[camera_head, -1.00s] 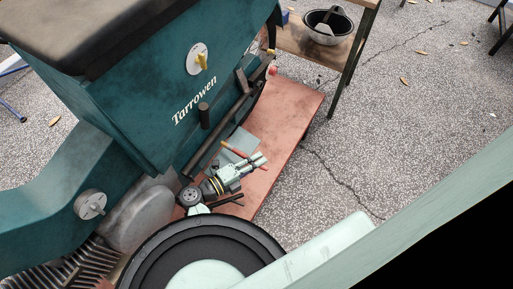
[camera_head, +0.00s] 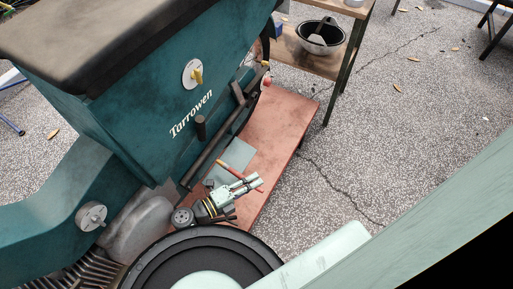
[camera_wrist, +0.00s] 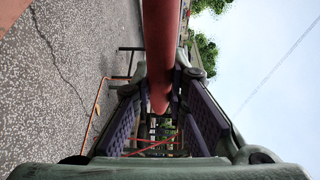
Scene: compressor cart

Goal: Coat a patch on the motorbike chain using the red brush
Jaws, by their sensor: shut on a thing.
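My gripper (camera_head: 250,184) is shut on the red brush (camera_head: 229,170), whose thin red handle crosses the fingers at a slant above the red bench top (camera_head: 285,115). In the wrist view the red brush handle (camera_wrist: 160,45) runs down from the top edge to between the purple-padded fingers of my gripper (camera_wrist: 165,120). The brush's bristles cannot be made out in either view. I cannot make out a motorbike chain in either view.
A teal machine marked Tarrowen (camera_head: 150,105) with a yellow-handled knob (camera_head: 195,74) stands left of the bench. A grey-green sheet (camera_head: 237,154) lies on the bench. Open paving lies to the right.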

